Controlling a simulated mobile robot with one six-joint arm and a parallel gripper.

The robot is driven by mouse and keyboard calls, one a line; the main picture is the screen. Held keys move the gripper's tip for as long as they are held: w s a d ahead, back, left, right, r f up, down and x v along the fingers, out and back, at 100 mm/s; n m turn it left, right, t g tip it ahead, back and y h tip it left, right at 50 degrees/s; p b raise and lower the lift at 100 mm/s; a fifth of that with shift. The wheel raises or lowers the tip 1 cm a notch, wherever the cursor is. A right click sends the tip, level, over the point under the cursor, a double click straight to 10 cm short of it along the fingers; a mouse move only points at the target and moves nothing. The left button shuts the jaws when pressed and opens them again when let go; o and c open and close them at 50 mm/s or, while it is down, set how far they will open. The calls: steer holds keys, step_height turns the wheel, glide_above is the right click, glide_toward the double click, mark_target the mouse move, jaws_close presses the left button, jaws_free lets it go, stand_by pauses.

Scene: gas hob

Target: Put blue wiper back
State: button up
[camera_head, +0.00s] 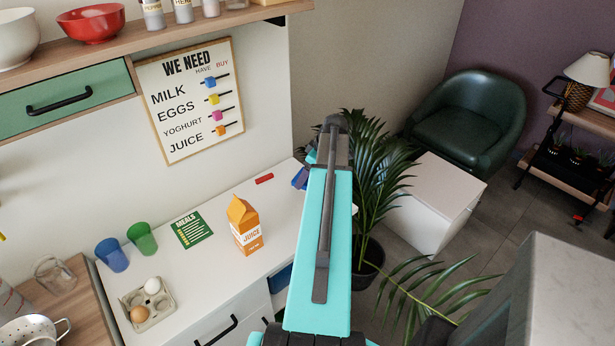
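A small dark blue object (300,178), which may be the blue wiper, shows at the far right end of the white counter, just left of my arm. My turquoise arm covers part of that area, so its full shape is hidden. My gripper (311,156) is mostly hidden behind the end of my arm; only a bit of turquoise shows close above the blue object. I cannot tell whether it touches or holds it. A red bar-shaped object (264,178) lies on the counter to the left.
The white counter (205,262) holds a juice carton (245,225), a green meals card (191,228), blue (112,254) and green (142,238) cups and an egg tray (148,305). A shopping board (191,102) hangs on the wall. A plant (368,190) stands right of the counter.

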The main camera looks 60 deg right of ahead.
steer(key=shift+f+p, duration=0.3)
steer(key=shift+f, duration=0.6)
steer(key=shift+f, duration=0.15)
steer(key=o, duration=1)
steer(key=shift+r, duration=0.2)
steer(key=b+v, duration=0.2)
steer(key=v, duration=1)
steer(key=shift+b, duration=0.4)
steer(key=shift+s+f, duration=0.1)
steer(key=shift+s, duration=0.05)
